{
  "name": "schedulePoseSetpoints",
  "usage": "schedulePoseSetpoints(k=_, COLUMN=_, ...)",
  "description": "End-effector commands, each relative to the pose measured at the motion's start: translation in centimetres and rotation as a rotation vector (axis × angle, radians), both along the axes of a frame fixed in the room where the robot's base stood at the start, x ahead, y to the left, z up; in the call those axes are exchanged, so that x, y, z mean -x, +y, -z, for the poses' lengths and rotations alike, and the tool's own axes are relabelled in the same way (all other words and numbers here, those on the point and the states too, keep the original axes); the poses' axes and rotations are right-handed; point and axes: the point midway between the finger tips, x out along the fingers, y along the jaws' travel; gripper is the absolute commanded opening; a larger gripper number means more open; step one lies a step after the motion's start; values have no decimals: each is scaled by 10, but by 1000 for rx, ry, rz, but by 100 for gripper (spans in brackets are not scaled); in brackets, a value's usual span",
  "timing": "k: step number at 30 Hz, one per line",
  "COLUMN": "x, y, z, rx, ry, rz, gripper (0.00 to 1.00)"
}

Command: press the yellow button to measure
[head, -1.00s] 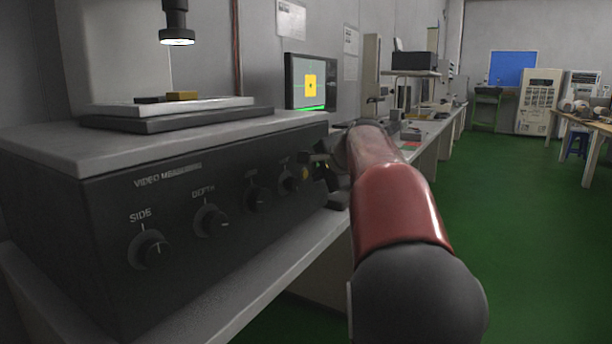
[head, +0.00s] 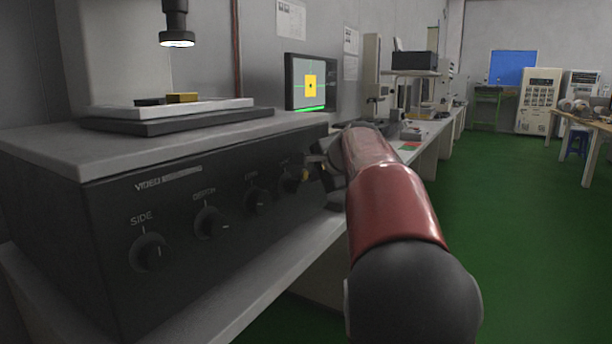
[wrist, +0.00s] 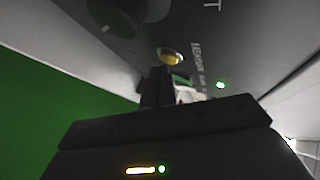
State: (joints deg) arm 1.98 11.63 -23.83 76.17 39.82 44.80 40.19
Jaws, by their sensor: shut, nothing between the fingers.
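The yellow button (wrist: 172,57) is a small round button on the dark front panel of the video measuring machine (head: 110,205). It shows in the wrist view just beyond the tips of my gripper (wrist: 158,76). In the head view the button (head: 305,174) is a small yellow spot at the panel's right end, partly hidden by my gripper (head: 318,165). My gripper is shut and empty, with its tips close to the button. I cannot tell whether they touch it.
Several black knobs (head: 149,252) line the panel left of the button. A green light (wrist: 220,85) glows near the button. A monitor (head: 311,82) shows a yellow shape with green cross lines. The green floor (head: 500,240) at right is clear.

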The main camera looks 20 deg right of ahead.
Motion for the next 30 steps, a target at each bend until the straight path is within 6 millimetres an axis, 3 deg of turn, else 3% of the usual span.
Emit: schedulePoseSetpoints(k=30, x=-6, y=5, z=1, rx=0, ry=1, rz=-1, gripper=0)
